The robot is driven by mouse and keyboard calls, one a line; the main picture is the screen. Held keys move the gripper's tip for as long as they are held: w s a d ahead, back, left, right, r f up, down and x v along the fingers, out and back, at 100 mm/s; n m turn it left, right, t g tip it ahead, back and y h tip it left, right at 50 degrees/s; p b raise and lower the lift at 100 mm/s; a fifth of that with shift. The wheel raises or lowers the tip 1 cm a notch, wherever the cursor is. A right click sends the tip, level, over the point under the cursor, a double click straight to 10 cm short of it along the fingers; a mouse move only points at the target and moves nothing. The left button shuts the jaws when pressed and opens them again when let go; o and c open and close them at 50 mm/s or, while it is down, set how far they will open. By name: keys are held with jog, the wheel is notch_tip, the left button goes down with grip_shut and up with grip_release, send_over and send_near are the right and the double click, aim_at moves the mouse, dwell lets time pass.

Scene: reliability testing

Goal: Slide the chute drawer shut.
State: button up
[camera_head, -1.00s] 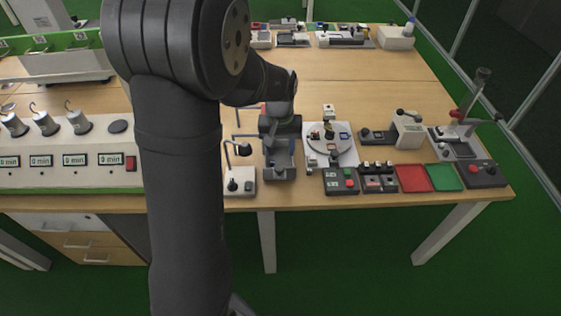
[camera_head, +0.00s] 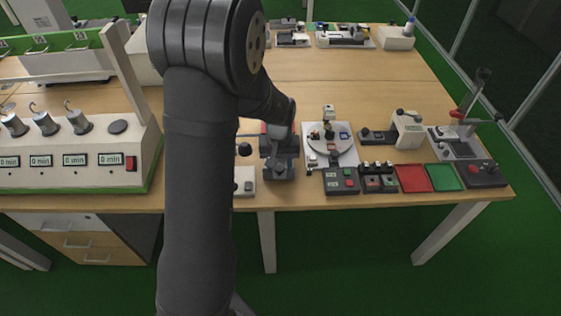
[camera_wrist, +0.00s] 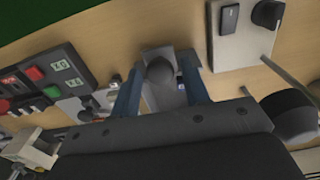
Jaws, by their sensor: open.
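The chute drawer (camera_head: 279,173) is a small grey part with a dark round knob at its near end, at the front of the bench. In the wrist view the knob and the drawer's grey end (camera_wrist: 160,72) show between the two fingers. My gripper (camera_head: 280,152) hangs over the chute unit, pointing down. In the wrist view my gripper (camera_wrist: 160,80) is open, with one bluish finger on each side of the knob. I cannot tell whether either finger touches it. The palm hides most of the chute, and how far out the drawer stands is unclear.
A white switch box (camera_head: 245,180) with black knobs stands close on the left. A round turntable fixture (camera_head: 330,142) and a button box (camera_head: 341,181) stand close on the right. Red (camera_head: 413,178) and green (camera_head: 445,177) mats lie further right. The back middle of the bench is clear.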

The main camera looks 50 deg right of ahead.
jog(key=c, duration=0.5)
jog(key=shift+w+d, duration=4)
jog(key=shift+d, duration=0.05)
jog(key=shift+w, duration=0.1)
jog(key=shift+d, duration=0.1)
jog(key=o, duration=0.5)
notch_tip(320, 180, up, 5)
